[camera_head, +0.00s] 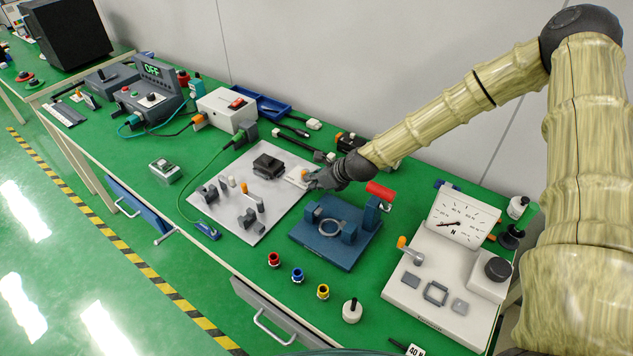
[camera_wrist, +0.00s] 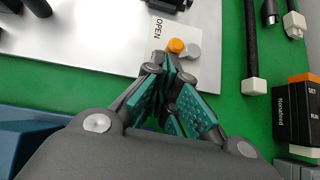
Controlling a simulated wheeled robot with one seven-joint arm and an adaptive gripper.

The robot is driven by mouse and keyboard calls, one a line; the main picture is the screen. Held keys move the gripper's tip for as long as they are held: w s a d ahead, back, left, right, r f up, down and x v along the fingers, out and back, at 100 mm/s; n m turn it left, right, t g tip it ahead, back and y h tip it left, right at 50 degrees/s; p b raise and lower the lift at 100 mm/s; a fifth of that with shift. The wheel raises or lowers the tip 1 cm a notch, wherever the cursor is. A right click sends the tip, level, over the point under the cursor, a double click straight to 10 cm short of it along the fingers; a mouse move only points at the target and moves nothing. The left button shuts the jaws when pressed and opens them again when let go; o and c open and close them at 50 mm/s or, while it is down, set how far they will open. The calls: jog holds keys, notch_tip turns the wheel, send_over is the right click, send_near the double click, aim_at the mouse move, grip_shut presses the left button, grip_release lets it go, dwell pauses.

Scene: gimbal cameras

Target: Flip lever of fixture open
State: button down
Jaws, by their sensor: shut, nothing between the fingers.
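A light metal fixture plate (camera_head: 233,222) lies mid-bench in the head view and carries dark blocks and small posts. In the wrist view its plate (camera_wrist: 110,40) bears an OPEN label (camera_wrist: 157,28) by its edge. Whether a finger touches the knob cannot be told. My gripper hides part of this area.
A blue fixture (camera_head: 322,250) with a red handle (camera_head: 380,191) stands right of my gripper. A white gauge panel (camera_head: 425,290) is farther right. Cables and connectors lie behind.

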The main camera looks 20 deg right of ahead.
jog(key=shift+a, duration=0.35)
jog(key=shift+d, duration=0.1)
dwell(0.3)
jog(key=shift+w+d, duration=0.15)
jog(key=shift+d, duration=0.5)
jog(key=shift+r, duration=0.1)
